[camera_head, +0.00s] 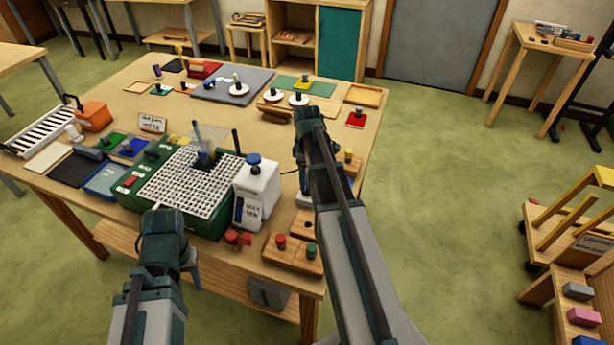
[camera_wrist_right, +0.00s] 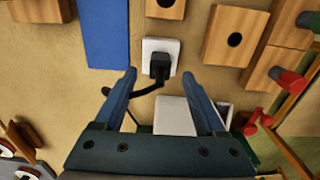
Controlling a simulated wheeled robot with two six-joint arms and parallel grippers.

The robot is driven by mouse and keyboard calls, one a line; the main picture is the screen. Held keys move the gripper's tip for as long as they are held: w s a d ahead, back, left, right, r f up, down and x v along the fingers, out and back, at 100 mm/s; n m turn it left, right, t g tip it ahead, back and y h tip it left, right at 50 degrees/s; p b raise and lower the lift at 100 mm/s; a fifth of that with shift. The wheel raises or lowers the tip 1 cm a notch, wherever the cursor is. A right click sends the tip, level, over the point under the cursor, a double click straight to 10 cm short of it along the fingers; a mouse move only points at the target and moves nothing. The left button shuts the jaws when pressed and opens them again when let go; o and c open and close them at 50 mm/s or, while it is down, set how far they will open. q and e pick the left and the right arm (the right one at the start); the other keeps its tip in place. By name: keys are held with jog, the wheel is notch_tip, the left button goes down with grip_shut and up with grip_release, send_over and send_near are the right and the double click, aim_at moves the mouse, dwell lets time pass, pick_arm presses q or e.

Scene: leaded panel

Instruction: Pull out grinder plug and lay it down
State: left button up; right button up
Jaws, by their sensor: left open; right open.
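In the right wrist view the black grinder plug (camera_wrist_right: 160,67) sits in a white square socket (camera_wrist_right: 150,47), with a black cord curving off to the lower left. My right gripper (camera_wrist_right: 158,76) is open and empty, its two blue fingers apart on either side of the plug, which shows between and just beyond the tips. In the head view my right arm hides the plug and socket. The green grinder (camera_head: 124,190) with its white grid top stands at the table's front. My left gripper (camera_head: 184,262) is open and empty near the front edge; its fingertips are partly hidden.
A wooden holder with red and green knobs (camera_head: 293,258) is at the table's front right corner.

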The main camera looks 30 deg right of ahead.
aim_at(307, 191)
notch_tip(307, 191, down, 5)
jog(key=b, duration=0.4)
jog(key=shift+f, duration=0.2)
grip_shut()
dwell(0.3)
